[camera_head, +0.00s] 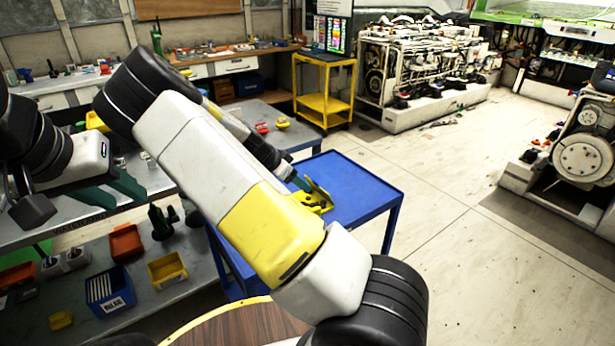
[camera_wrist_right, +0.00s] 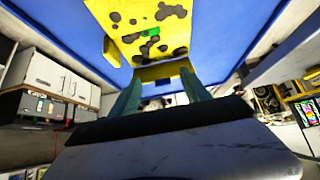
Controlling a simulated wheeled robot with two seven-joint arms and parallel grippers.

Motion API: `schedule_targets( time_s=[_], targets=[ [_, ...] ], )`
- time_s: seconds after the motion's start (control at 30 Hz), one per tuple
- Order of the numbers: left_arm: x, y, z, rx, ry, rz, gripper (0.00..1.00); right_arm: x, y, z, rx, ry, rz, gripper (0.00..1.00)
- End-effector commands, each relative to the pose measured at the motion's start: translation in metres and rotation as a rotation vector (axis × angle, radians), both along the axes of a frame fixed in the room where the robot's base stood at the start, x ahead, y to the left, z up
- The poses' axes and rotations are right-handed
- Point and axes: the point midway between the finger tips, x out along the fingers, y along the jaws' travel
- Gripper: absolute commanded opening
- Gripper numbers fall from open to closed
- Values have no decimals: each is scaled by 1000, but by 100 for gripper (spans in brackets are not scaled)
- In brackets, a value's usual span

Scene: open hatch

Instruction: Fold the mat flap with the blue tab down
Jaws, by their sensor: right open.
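A small yellow folding piece (camera_head: 318,193) lies on the blue table, with one part standing up at a tilt; I take it for the mat. In the right wrist view a yellow panel with dark blotches (camera_wrist_right: 128,18) and a small green patch fills the top, and a yellow strip (camera_wrist_right: 160,72) shows between the fingers. I cannot make out a blue tab. My right gripper (camera_wrist_right: 160,88) is open, its teal fingers on both sides of the strip; contact is unclear. It also shows in the head view (camera_head: 298,183), partly behind my arm. My left gripper (camera_head: 122,188) is at the left, over the grey bench.
The blue table (camera_head: 365,185) is otherwise largely bare. A grey bench (camera_head: 70,212) with bins on its lower shelf stands at left. A yellow cart (camera_head: 325,95) stands behind. A round wooden top (camera_head: 235,328) is in front. Floor at right is clear.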

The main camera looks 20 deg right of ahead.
Motion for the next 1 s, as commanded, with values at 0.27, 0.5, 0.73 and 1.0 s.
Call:
schedule_targets(
  time_s=[0.27, 0.5, 0.73, 1.0],
  targets=[
    [0, 0, 0, 0, 0, 0, 36, 0, 0, 29, 0, -1, 0, 55],
    [0, 0, 0, 0, 0, 0, 36, 0, 1, 51, 0, -1, 2, 55],
    [0, 0, 0, 0, 0, 0, 36, 0, 0, 58, 0, 1, 0, 55],
    [0, 0, 0, 0, 0, 0, 36, 0, 0, 57, 0, 1, 1, 55]
  ],
)
